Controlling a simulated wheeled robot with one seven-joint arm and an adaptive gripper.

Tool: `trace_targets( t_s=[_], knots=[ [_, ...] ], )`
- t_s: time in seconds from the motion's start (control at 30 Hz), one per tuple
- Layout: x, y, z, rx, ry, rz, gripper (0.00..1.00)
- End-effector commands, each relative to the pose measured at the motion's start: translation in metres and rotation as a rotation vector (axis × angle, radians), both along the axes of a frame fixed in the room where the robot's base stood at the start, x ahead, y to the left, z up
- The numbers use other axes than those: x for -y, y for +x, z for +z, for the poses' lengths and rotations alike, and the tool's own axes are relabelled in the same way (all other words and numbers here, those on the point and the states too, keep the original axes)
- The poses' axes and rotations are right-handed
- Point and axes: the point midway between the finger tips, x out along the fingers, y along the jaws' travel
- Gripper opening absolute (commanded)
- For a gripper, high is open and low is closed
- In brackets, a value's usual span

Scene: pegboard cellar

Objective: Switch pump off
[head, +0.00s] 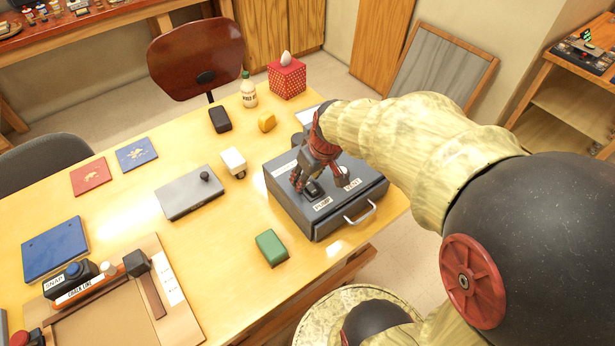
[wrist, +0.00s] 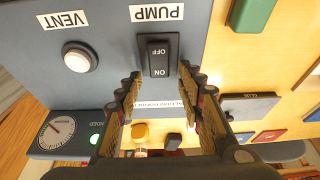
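The pump switch (wrist: 158,57) is a black rocker marked OFF and ON, beside a PUMP label (wrist: 157,13) on the grey-blue control box (head: 284,210). In the wrist view, OFF is at the top and ON below; I cannot tell which side is pressed in. My gripper (wrist: 160,82) is open and empty, its two ridged fingers spread either side of the switch's ON end. In the head view my gripper (head: 303,181) hangs over the box, close to the switch (head: 312,189). I cannot tell whether it touches.
A white VENT button (wrist: 80,57) sits beside the switch. A green block (head: 271,248) and a grey plate with a knob (head: 188,193) lie on the table left of the box.

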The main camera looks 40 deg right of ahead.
Motion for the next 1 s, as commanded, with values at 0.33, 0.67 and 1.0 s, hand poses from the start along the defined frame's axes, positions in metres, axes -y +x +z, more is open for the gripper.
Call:
trace_targets(
  t_s=[0.33, 0.67, 1.0],
  knots=[
    [0.001, -0.014, 0.045, 0.005, -0.001, -0.002, 0.38],
    [0.002, -0.033, 0.1, 0.002, -0.002, -0.001, 0.38],
    [0.001, -0.039, 0.113, 0.0, 0.0, 0.0, 0.38]
  ],
)
